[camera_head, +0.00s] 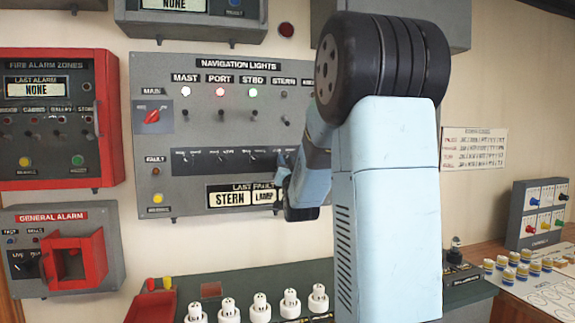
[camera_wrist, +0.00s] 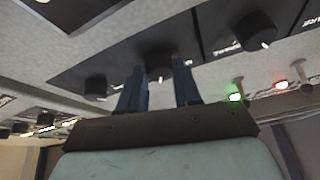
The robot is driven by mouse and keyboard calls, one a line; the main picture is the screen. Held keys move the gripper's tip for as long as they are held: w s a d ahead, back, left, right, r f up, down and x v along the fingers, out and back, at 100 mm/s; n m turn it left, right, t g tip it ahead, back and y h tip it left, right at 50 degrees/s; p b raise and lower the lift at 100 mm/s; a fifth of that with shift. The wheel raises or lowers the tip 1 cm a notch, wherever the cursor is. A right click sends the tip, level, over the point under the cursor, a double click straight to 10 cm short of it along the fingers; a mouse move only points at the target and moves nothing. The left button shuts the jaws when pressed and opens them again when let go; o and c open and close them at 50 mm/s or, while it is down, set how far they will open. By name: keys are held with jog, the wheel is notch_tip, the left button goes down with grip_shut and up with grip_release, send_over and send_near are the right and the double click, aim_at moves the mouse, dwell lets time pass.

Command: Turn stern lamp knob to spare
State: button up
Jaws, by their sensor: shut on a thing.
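The navigation lights panel (camera_head: 215,110) is on the wall in the head view, with a row of lamp knobs on a dark strip (camera_head: 215,160). My gripper (camera_head: 283,163) is at this strip below the STERN label (camera_head: 284,81). In the wrist view, which looks upside down, my gripper (camera_wrist: 160,66) has one finger on each side of a dark round knob (camera_wrist: 158,76) and is shut on it. By its place in the row, it appears to be the stern lamp knob. A pale mark shows on its near edge. My arm hides its face in the head view.
Other knobs flank it in the wrist view, one on the left (camera_wrist: 96,88) and one on the right (camera_wrist: 255,31). Toggle switches stand above the strip. The last-fault display (camera_head: 236,196) reads STERN LAMP.

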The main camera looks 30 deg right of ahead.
jog(key=shift+a+m+g+h, duration=0.1)
jog(key=shift+m+g+h, duration=0.45)
jog(key=shift+m, duration=0.75)
jog(key=shift+m+h, duration=0.25)
jog(key=shift+m, duration=0.05)
jog(key=o, duration=1)
jog(key=shift+o, duration=0.2)
jog(key=v, duration=1.3)
jog(key=shift+s+f, duration=0.3)
jog(key=shift+a, duration=0.15)
